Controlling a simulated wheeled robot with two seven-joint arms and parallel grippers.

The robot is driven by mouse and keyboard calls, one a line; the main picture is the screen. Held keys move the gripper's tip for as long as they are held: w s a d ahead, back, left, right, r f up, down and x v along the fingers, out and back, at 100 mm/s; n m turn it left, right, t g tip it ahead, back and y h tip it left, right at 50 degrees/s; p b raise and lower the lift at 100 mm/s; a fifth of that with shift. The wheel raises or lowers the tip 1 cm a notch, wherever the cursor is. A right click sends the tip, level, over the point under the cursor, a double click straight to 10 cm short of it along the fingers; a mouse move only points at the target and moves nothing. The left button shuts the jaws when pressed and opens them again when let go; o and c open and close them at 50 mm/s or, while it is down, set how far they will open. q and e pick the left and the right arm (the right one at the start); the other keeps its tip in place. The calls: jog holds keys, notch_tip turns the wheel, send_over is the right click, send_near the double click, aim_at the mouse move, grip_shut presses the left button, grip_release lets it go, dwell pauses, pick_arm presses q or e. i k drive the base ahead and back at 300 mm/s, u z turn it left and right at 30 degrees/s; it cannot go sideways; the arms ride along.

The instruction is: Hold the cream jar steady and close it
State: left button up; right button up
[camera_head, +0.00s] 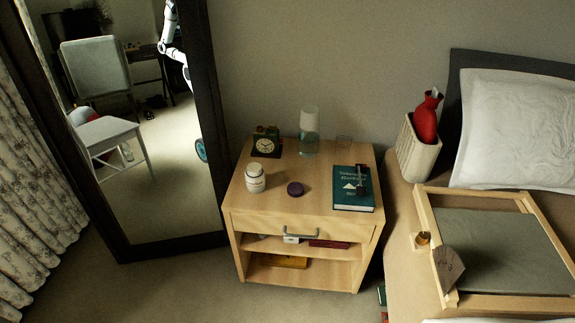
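A small white jar (255,177) with a dark label stands upright on the left part of the wooden nightstand top; it looks like the cream jar. A round dark purple disc (295,188), which looks like a lid, lies flat on the nightstand to the right of the jar, apart from it. Whether the jar's mouth is open is too small to tell. Neither of my grippers shows directly in the head view.
A bed tray (490,302) stands right. The nightstand's front edge is clear.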

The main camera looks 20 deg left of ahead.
aim_at(254, 175)
jog(key=u, duration=0.45)
jog(key=i, duration=0.8)
jog(key=u, duration=0.55)
